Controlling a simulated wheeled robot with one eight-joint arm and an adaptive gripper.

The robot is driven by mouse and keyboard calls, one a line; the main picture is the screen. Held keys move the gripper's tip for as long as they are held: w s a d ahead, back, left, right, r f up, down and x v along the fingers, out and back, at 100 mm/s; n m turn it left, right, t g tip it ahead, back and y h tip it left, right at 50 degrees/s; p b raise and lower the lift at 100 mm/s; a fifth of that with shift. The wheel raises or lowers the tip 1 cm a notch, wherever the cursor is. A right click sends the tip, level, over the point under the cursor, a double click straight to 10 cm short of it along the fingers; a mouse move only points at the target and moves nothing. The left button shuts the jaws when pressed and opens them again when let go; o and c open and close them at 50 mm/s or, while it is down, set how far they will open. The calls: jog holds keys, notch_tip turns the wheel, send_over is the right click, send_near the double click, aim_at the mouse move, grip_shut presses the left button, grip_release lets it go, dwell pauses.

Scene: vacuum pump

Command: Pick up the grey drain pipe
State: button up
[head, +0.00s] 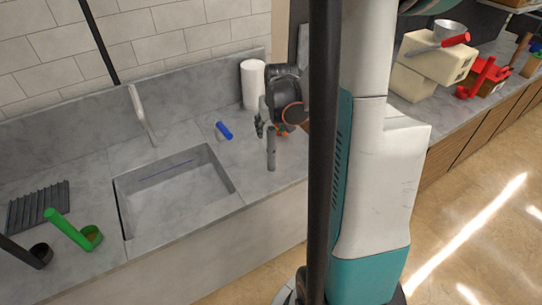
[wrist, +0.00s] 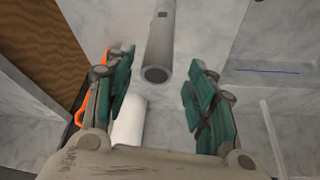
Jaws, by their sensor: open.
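The grey drain pipe (head: 271,152) stands on the counter to the right of the sink, just below my gripper (head: 264,122) in the head view. In the wrist view the pipe (wrist: 160,45) shows its round hollow end facing the camera. That end lies between the green-padded fingertips (wrist: 161,72) in the picture, with a gap on each side. My gripper is open and holds nothing. The head view does not show clearly how far the pipe's top reaches between the fingers.
A white paper roll (head: 253,84) stands behind my gripper. A blue-handled item (head: 224,131) lies between sink (head: 228,196) and pipe. An orange object (wrist: 80,104) is close to the left finger in the wrist view. A green ladle-like item (head: 70,230) and dark rack (head: 38,205) are far left.

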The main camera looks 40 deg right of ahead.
aim_at(271, 150)
jog(key=shift+b+x, duration=1.1)
jog(key=shift+x, duration=1.75)
jog(key=shift+s, duration=0.15)
grip_shut()
